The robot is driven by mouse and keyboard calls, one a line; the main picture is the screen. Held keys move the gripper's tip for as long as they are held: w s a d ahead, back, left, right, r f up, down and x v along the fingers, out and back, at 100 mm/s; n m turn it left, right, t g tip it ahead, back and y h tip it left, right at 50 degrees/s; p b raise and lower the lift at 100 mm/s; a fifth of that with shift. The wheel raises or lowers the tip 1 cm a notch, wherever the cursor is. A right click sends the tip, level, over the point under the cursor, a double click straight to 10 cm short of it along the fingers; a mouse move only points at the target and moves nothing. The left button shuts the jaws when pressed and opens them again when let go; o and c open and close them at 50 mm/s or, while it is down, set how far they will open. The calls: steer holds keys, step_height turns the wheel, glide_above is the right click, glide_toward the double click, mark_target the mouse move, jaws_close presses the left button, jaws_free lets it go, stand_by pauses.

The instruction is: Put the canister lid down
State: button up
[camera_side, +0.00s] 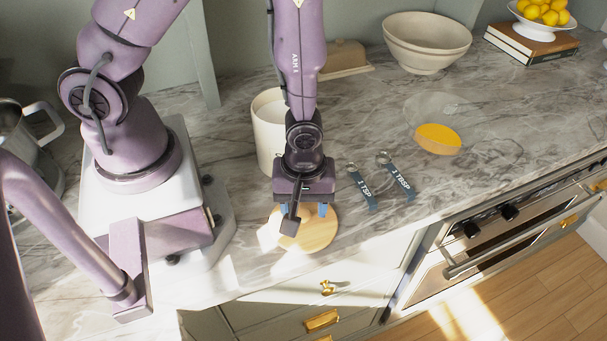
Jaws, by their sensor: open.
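The canister lid (318,233) is a round, pale wooden disc. It lies on the marble countertop near the front edge, in front of the canister. The cream canister (268,135) stands behind my gripper, partly hidden by my arm. My gripper (300,213) points down right over the lid, with its blue fingertips at the lid's upper part. The gripper is open; whether the fingers touch the lid cannot be made out. Part of the lid is hidden by the gripper.
Two measuring spoons (362,187) lie to the right of the gripper, labelled 1 TSP and 1 TBSP. A clear glass container with orange contents (438,139) is farther right. Cream bowls (427,42) stand at the back. The counter's front edge (400,232) is close to the lid.

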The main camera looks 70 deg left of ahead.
step_height(320, 180, up, 10)
steer(key=r, duration=0.1)
step_height(320, 180, up, 11)
steer(key=m+t, duration=0.3)
steer(key=m, duration=0.3)
glide_above(304, 213)
steer(key=w+a, duration=0.1)
steer(key=a, duration=0.3)
steer(key=s+a+r+m+t, duration=0.2)
steer(key=s+a+r+m, duration=0.2)
steer(key=r+m, duration=0.3)
step_height(304, 213, up, 2)
steer(key=shift+s+a+r+m+t, duration=0.1)
steer(key=shift+s+a+m+t, duration=0.15)
steer(key=shift+m+t, duration=0.05)
